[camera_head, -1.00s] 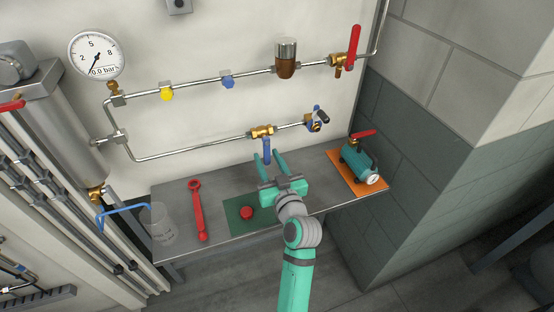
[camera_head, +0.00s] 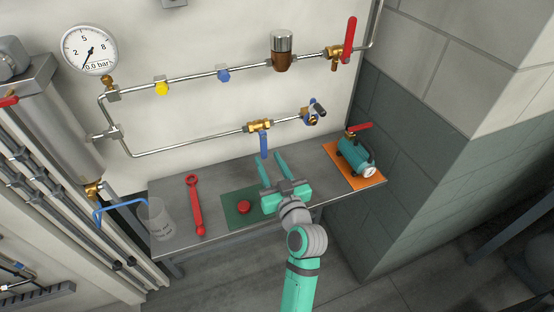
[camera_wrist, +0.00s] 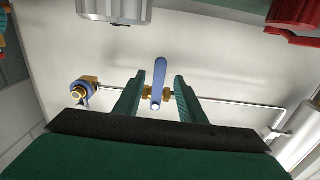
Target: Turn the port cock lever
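A blue lever (camera_head: 264,146) hangs straight down from a brass valve (camera_head: 259,125) on the lower pipe. My gripper (camera_head: 271,157) is open and empty, just below and in front of this lever. In the wrist view the blue lever (camera_wrist: 159,82) shows between my two open fingers (camera_wrist: 158,98), with a gap on both sides. At the right end of the lower pipe is a brass fitting with a blue and black handle (camera_head: 317,108). A red lever (camera_head: 349,40) stands upright on the upper pipe's valve. No label shows which one is the port cock.
Below is a grey bench (camera_head: 170,190) with a red wrench (camera_head: 194,205), a clear beaker (camera_head: 158,220), a red button (camera_head: 244,207) on a green mat, and a teal pump (camera_head: 355,157) on an orange mat. A gauge (camera_head: 90,50) reads 0.0 bar.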

